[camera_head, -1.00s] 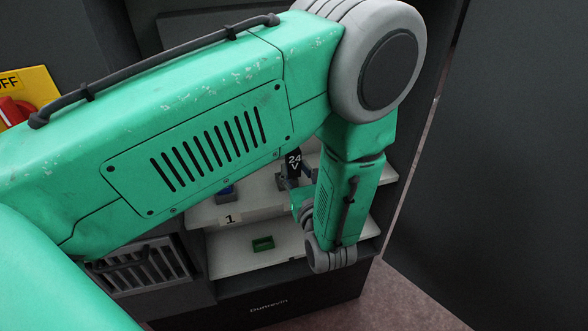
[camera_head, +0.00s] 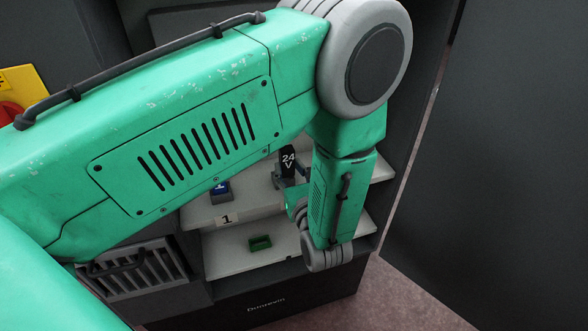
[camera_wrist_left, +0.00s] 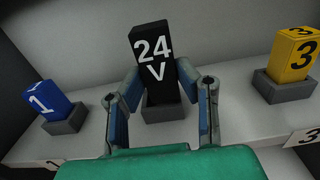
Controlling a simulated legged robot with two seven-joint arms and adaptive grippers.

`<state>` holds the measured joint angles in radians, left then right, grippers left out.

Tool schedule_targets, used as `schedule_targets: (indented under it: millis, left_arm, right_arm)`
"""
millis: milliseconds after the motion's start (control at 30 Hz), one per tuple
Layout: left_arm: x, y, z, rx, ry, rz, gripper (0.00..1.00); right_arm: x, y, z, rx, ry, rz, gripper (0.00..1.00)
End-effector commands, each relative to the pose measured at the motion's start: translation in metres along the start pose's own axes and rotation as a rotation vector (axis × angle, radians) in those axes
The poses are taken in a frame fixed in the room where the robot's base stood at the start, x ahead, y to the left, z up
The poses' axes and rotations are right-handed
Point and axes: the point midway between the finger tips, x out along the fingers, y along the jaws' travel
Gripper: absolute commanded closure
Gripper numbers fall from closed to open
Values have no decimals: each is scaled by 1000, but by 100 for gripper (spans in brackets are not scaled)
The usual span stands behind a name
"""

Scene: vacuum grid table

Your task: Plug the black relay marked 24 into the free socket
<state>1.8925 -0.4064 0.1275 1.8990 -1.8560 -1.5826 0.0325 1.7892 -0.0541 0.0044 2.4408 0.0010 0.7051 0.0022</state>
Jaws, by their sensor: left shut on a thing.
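The black relay marked 24 V (camera_head: 287,160) stands nearly upright over the middle of the upper shelf. It fills the centre of the left wrist view (camera_wrist_left: 151,50). My left gripper (camera_wrist_left: 165,82) is shut on its lower part, one finger at each side. The grey socket (camera_wrist_left: 162,113) is directly under the relay. I cannot tell whether the relay is seated in it or just above it, as the fingers hide part of the joint. In the head view my forearm covers part of the left gripper. My right gripper is in neither view.
A blue relay marked 1 (camera_wrist_left: 42,101) sits in a grey socket on the left. A yellow relay marked 3 (camera_wrist_left: 292,56) sits in one on the right. A green block (camera_head: 260,242) lies on the lower shelf. The dark cabinet wall (camera_head: 490,170) stands right.

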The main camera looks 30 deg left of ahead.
Motion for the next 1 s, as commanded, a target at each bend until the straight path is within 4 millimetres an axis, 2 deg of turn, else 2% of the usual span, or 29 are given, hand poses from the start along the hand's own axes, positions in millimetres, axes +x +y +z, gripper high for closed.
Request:
schedule_targets:
  millis: [733, 1000]
  left_arm:
    - [15, 14, 1, -9, 12, 3, 100]
    - [14, 13, 1, -9, 11, 3, 100]
  right_arm:
    - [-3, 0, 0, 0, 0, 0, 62]
    - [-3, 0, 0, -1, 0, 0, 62]
